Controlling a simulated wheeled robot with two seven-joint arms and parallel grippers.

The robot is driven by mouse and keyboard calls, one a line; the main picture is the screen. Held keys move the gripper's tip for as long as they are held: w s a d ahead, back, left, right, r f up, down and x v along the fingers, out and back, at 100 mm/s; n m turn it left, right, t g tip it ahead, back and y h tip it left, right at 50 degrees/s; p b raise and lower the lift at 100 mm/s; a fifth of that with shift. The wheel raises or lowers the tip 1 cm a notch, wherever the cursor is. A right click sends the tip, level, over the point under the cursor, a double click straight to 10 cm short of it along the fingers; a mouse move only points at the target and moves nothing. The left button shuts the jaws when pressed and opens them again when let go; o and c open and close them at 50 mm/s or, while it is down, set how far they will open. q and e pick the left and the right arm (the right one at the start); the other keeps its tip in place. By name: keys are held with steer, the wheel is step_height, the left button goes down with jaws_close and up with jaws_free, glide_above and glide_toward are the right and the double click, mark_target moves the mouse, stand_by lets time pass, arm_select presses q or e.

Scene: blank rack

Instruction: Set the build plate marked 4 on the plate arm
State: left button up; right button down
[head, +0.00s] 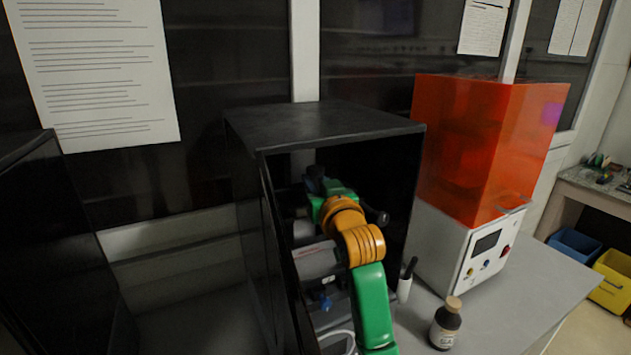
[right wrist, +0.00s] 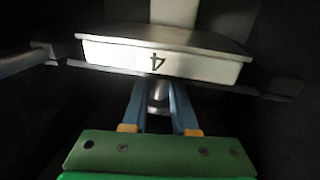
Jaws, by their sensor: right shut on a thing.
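The build plate marked 4 (right wrist: 165,62) shows in the right wrist view as a pale, shallow block with a dark 4 on its near face, which looks upside down. My right gripper (right wrist: 158,98) is below and in front of it. Its blue fingers are shut around a grey metal piece under the plate, which seems to be the plate's grip. In the head view my right gripper (head: 318,180) is inside the black open-fronted cabinet (head: 330,125), and my arm hides the plate. My left gripper is out of view.
The cabinet's walls and roof close in around my right arm. An orange-hooded printer (head: 480,150) stands to the right on the table (head: 500,310). Another dark cabinet (head: 45,240) is at left.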

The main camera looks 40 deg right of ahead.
steer(key=shift+f, duration=0.2)
steer(key=c, duration=0.6)
jaws_free()
steer(key=shift+s, duration=0.1)
steer(key=shift+s+a+f+b, duration=0.1)
steer(key=shift+s+a+b, duration=0.1)
steer(key=shift+s+b, duration=0.15)
steer(key=b+v, duration=0.1)
steer(key=v, duration=0.5)
steer(key=shift+s, duration=0.2)
